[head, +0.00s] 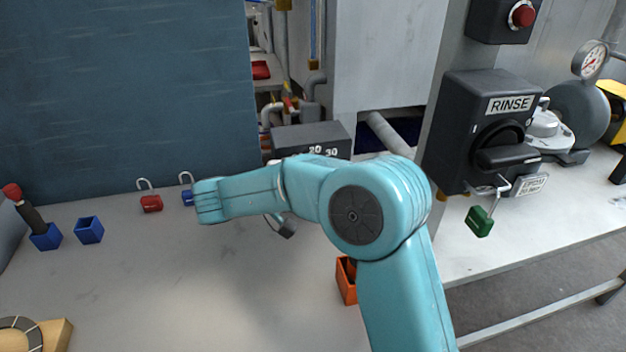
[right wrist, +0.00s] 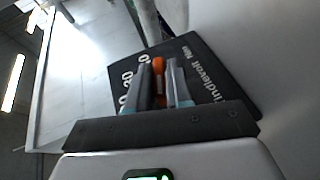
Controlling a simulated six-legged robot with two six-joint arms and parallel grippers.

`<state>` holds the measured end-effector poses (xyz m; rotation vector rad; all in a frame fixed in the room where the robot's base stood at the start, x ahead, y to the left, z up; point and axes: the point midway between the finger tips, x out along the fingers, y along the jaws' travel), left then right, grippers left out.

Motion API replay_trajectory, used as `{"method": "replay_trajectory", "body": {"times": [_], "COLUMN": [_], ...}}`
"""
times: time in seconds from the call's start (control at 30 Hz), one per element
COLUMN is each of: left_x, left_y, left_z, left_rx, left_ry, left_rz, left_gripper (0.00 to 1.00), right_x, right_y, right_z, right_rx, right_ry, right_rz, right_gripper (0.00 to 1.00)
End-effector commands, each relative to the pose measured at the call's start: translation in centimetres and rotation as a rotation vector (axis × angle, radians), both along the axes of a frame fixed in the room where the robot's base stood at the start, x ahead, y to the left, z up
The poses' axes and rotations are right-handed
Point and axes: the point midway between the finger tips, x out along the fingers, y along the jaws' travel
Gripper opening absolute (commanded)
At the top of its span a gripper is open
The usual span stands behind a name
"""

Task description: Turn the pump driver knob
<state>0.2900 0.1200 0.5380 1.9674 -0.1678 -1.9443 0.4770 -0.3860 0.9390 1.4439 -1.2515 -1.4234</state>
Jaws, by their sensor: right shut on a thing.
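The pump driver is a dark box (head: 311,137) with white numbers such as 20 and 30, behind my right arm in the head view. Its dark face (right wrist: 212,70) also shows in the right wrist view, with white lettering and an orange knob (right wrist: 158,68). My right gripper (right wrist: 160,78) has one finger on each side of the orange knob and is shut on it. In the head view my right arm hides the gripper and the knob. My left gripper is in neither view.
Red (head: 151,203) and blue (head: 187,197) padlocks lie on the bench left of my arm. Blue holders (head: 89,230) stand farther left, an orange holder (head: 346,281) beside my arm. A RINSE switch box (head: 460,125) with a green padlock (head: 479,221) stands right.

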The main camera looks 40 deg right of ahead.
Motion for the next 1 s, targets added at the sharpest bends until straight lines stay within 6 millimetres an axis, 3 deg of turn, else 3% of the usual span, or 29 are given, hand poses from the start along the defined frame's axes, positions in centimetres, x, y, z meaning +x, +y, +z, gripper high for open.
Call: {"method": "replay_trajectory", "body": {"times": [0.33, 0.37, 0.4, 0.77, 0.87, 1.0], "left_x": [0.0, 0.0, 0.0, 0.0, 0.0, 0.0], "left_y": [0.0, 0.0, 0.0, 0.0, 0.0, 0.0], "left_z": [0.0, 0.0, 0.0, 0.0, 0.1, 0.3], "left_rx": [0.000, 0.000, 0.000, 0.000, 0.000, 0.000], "left_ry": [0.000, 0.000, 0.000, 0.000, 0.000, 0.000], "left_rz": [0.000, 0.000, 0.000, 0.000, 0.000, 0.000], "left_gripper": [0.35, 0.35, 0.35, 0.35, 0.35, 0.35], "right_x": [0.0, 0.0, 0.0, 0.1, 0.2, 0.6], "right_y": [0.0, 0.0, 0.0, 0.4, 1.7, 5.0], "right_z": [0.0, 0.0, 0.0, 0.1, 0.4, 1.4], "right_rx": [-0.001, -0.001, -0.001, -0.001, -0.001, -0.001], "right_ry": [0.002, 0.002, 0.001, 0.001, 0.001, 0.001], "right_rz": [0.000, 0.000, 0.000, 0.001, 0.004, 0.005], "right_gripper": [0.00, 0.26, 0.39, 0.40, 0.40, 0.40]}}
